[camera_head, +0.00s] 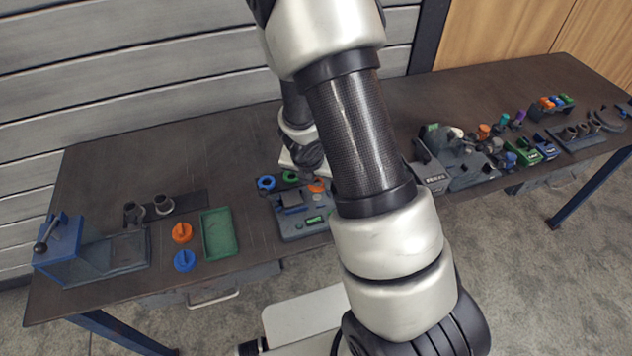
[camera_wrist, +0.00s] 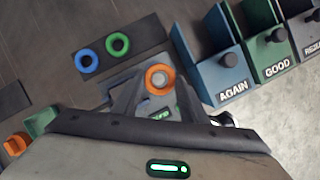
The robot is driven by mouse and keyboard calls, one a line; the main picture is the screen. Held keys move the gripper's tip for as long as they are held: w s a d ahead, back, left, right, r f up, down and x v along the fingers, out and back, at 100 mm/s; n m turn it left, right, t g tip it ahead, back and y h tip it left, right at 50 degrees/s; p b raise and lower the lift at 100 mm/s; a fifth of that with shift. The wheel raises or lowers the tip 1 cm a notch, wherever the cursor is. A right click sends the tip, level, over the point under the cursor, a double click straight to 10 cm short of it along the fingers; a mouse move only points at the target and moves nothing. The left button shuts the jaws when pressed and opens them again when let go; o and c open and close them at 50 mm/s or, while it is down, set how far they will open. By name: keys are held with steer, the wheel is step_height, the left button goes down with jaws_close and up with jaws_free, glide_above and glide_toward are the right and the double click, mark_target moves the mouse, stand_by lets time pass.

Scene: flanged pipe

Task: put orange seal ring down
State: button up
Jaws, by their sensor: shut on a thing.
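The orange seal ring (camera_wrist: 159,77) is held at the fingertips of my gripper (camera_wrist: 158,88) in the wrist view. In the head view it shows as a small orange patch (camera_head: 318,185), partly hidden by my arm. The ring is over or at the grey fixture (camera_head: 300,228) with a small green display; whether it touches anything below cannot be told. A blue ring (camera_wrist: 88,60) and a green ring (camera_wrist: 117,44) lie on a dark strip to the left of my gripper.
Bins marked AGAIN (camera_wrist: 225,75) and GOOD (camera_wrist: 270,55) stand to the right in the wrist view. A green tray (camera_head: 220,234), an orange cap (camera_head: 181,232), a blue cap (camera_head: 184,261) and a blue clamp (camera_head: 60,250) are at the left. The bench's back left is bare.

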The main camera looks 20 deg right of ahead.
step_height(320, 180, up, 4)
steer(key=shift+f+p, duration=0.25)
steer(key=shift+p, duration=0.5)
steer(key=shift+f+b, duration=0.15)
steer(key=shift+b, duration=0.3)
steer(key=shift+w+d+r, duration=0.1)
steer(key=shift+w+r, duration=0.05)
steer(key=shift+r, duration=0.5)
steer(key=w+d+f+m+g+h+b, duration=0.1)
steer(key=w+m+b, duration=0.15)
steer(key=w, duration=0.25)
steer(key=w+d+f+m+b, duration=0.1)
steer(key=w+d+m+b, duration=0.1)
steer(key=w+b, duration=0.25)
steer(key=f, duration=0.6)
steer(key=w+f, duration=0.1)
steer(key=f, duration=0.2)
steer(key=shift+a+f, duration=0.2)
steer(key=shift+f, duration=0.1)
